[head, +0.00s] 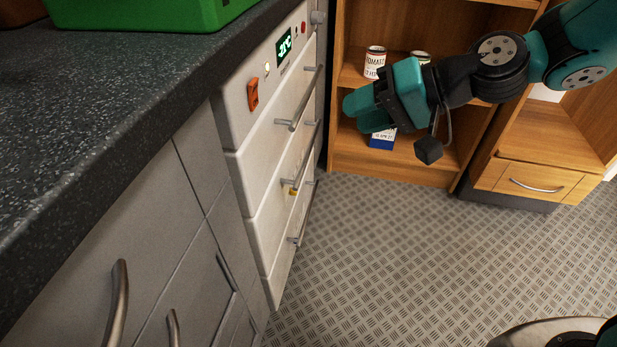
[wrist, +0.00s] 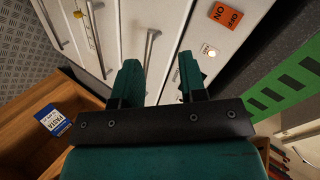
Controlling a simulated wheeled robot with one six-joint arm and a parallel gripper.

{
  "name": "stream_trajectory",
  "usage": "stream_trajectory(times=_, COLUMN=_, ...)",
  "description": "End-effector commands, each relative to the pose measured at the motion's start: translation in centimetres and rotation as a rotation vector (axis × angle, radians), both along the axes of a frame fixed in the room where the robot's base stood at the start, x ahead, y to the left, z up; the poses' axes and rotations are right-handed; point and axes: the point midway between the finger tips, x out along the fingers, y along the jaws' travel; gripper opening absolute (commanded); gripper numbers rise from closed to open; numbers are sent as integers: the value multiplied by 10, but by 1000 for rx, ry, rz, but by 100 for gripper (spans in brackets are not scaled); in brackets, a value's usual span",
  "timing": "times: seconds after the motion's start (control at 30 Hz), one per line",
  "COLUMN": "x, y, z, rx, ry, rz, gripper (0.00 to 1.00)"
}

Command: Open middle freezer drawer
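The white freezer stands at the end of the counter, with three stacked drawers that look shut. The middle drawer (head: 267,236) has a metal bar handle (head: 304,155) between the top drawer's handle (head: 300,100) and the bottom one. In the wrist view the middle handle (wrist: 95,40) is left of the gripper, and the top handle (wrist: 151,46) shows between the fingertips. My gripper (head: 356,106) is in front of the shelf, right of and apart from the handles in the head view. In the wrist view its two teal fingers (wrist: 159,76) are apart with nothing between them.
The freezer panel has a lit temperature display (head: 284,44) and an orange switch (head: 253,94). A dark counter (head: 90,130) with a green crate (head: 150,10) lies left. A wooden shelf (head: 345,155) holds cans and a blue-white box (head: 382,139). The patterned floor (head: 400,270) is clear.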

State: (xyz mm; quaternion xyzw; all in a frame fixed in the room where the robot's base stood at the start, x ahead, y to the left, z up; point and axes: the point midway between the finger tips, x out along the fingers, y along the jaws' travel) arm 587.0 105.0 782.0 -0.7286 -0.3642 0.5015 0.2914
Motion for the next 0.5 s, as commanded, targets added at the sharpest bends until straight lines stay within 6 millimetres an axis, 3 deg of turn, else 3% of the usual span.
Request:
stream_trajectory(times=0.03, x=14, y=-3, z=-47, rx=46, ry=15, rz=-44, gripper=38)
stream_trajectory(times=0.2, x=56, y=-17, z=-125, rx=210, ry=52, rz=-202, gripper=38)
stream_trajectory(times=0.4, x=96, y=-41, z=-199, rx=373, ry=89, rz=-377, gripper=38)
stream_trajectory(times=0.5, x=107, y=-51, z=-219, rx=424, ry=100, rz=-435, gripper=38)
